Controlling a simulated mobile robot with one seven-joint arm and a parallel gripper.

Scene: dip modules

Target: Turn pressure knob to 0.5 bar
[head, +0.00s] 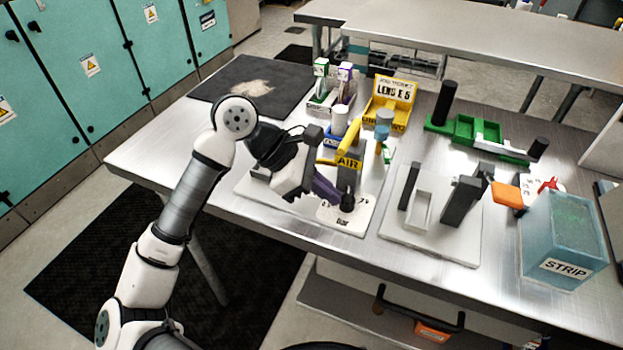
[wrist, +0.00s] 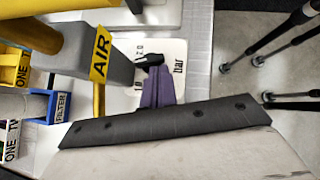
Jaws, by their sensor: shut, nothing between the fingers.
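The pressure knob (head: 347,203) is small and black and stands on a white dial plate (head: 345,226) at the front of the air station. In the wrist view the knob (wrist: 150,59) has a pointer-like bar lying roughly sideways, and the word "bar" is printed to its right on the plate (wrist: 174,50). The other scale marks are partly hidden or too small to read. My gripper (head: 335,197) is shut and empty, its purple fingers close beside the knob. In the wrist view the fingertips (wrist: 154,76) end just below the knob; I cannot tell whether they touch it.
A grey block with a yellow AIR label (wrist: 100,55) and a yellow handle stands left of the knob in the wrist view. A white plate with dark uprights (head: 432,238) lies to the right. The blue STRIP box (head: 563,235) stands further right. The table's front edge is close.

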